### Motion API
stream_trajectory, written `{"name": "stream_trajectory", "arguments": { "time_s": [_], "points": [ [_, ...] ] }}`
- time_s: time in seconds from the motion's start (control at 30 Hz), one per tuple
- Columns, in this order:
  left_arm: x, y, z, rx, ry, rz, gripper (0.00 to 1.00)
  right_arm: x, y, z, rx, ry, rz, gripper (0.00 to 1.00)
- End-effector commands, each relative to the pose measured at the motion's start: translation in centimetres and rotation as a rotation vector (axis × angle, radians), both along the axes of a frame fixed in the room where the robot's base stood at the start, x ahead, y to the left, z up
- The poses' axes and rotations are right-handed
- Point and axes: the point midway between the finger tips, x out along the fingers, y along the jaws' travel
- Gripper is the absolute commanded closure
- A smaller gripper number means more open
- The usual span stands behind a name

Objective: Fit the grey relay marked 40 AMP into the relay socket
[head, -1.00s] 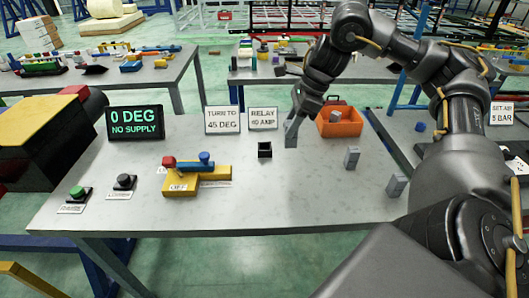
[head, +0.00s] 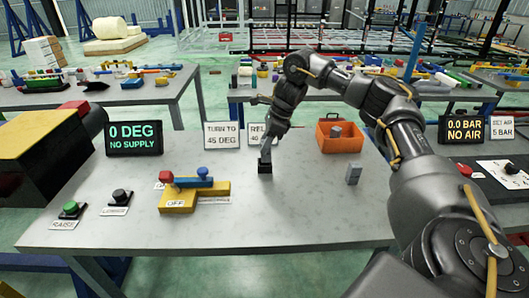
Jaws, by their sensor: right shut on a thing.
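My right gripper (head: 268,140) is shut on a grey relay (head: 265,153), held pointing down and slightly tilted over the small black relay socket (head: 265,168). The relay's lower end is at the socket's top; I cannot tell if it has entered. Its marking cannot be read. The "RELAY 40 AMP" sign (head: 254,131) stands behind, partly covered by my right gripper and arm. My left gripper is not in view.
Another grey relay (head: 353,173) stands to the right. An orange bin (head: 340,145) with a grey block (head: 336,131) in it stands behind that. A yellow valve block (head: 194,197) with blue and red knobs is left of the socket. The front of the table is clear.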

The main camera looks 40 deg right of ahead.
Motion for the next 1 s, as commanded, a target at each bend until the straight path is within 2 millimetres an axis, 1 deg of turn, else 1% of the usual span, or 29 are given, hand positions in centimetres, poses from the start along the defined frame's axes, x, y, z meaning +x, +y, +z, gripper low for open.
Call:
{"name": "stream_trajectory", "arguments": {
  "time_s": [0.1, 0.13, 0.23, 0.33, 0.4, 0.57, 0.6, 0.73, 0.77, 1.0],
  "points": [
    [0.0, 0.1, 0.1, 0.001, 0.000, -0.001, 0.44, 0.3, 0.0, -0.5, -0.001, 0.002, -0.001, 0.93],
    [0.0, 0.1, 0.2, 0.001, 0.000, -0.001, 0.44, 0.6, -0.1, -0.8, -0.001, 0.004, 0.000, 0.93],
    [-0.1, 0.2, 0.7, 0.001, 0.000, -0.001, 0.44, 0.4, -0.1, -2.3, -0.002, 0.005, 0.001, 0.93],
    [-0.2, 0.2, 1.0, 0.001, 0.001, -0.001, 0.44, 0.4, -0.1, -3.3, 0.000, 0.003, 0.001, 0.93],
    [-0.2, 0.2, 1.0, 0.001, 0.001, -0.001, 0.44, 0.4, -0.1, -3.7, 0.000, 0.003, 0.001, 0.93],
    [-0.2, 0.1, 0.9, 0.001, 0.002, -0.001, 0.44, 0.4, -0.2, -3.7, -0.001, 0.002, -0.001, 0.93],
    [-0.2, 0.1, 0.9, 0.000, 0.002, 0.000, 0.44, 0.4, -0.2, -3.7, -0.001, 0.002, -0.001, 0.67],
    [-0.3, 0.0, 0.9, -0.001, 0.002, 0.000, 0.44, 0.4, -0.2, -3.7, -0.001, 0.002, -0.001, 0.50],
    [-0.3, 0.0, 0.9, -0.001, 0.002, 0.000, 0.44, 0.4, -0.2, -3.7, -0.001, 0.002, -0.001, 0.48],
    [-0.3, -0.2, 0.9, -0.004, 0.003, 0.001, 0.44, 0.4, -0.1, -3.7, 0.000, 0.001, 0.000, 0.48]
  ]
}}
